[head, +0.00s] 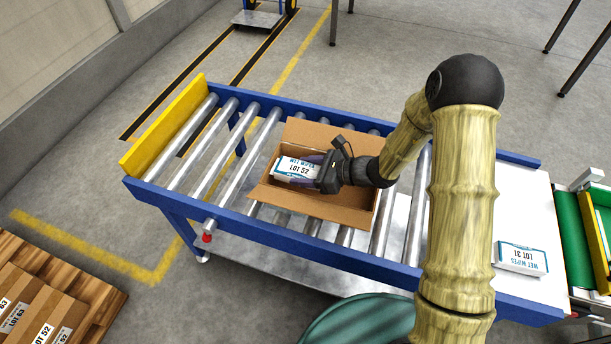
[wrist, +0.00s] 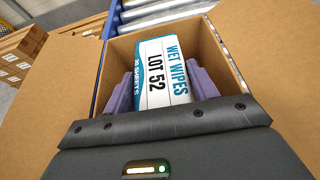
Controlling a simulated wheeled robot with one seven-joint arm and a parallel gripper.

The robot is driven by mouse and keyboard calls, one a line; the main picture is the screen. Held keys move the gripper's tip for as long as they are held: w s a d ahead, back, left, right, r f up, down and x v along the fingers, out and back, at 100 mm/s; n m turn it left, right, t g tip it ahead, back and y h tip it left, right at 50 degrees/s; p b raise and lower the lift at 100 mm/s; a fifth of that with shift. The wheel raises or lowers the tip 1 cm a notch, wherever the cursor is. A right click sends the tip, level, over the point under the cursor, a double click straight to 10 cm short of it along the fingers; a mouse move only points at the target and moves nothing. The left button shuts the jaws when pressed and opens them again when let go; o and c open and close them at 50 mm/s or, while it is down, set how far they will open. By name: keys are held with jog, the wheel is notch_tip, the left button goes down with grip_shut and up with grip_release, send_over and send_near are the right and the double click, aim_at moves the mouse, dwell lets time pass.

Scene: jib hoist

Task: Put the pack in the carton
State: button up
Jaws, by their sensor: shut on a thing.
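A white and blue pack marked WET WIPES LOT 52 (head: 296,168) is between the fingers of my gripper (head: 310,170). The open carton (head: 342,212) sits on the roller conveyor with its flaps spread. In the wrist view the pack (wrist: 165,72) shows its label, with purple fingers (wrist: 160,92) pressed on both sides. The carton's inner walls (wrist: 215,55) surround the pack in that view. The pack is over or inside the left part of the carton's opening; I cannot tell whether it touches the bottom. The carton floor is mostly hidden.
The roller conveyor (head: 205,170) has blue rails and a yellow end stop (head: 163,124). A second pack marked LOT 31 (head: 522,258) lies on the white table (head: 525,215) at right. Labelled cartons (head: 40,310) stand on a pallet at lower left. A green belt (head: 592,225) is at far right.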

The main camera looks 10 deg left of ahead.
jog(key=shift+f, duration=0.95)
jog(key=shift+f+b, duration=0.35)
jog(key=shift+b, duration=0.1)
jog(key=shift+w+a+f, duration=0.1)
jog(key=shift+f, duration=0.2)
jog(key=o, duration=0.9)
jog(key=shift+d, duration=0.2)
jog(key=shift+o, duration=0.6)
jog(key=shift+a, duration=0.1)
jog(key=shift+s+a+r, duration=0.1)
jog(key=shift+s, duration=0.1)
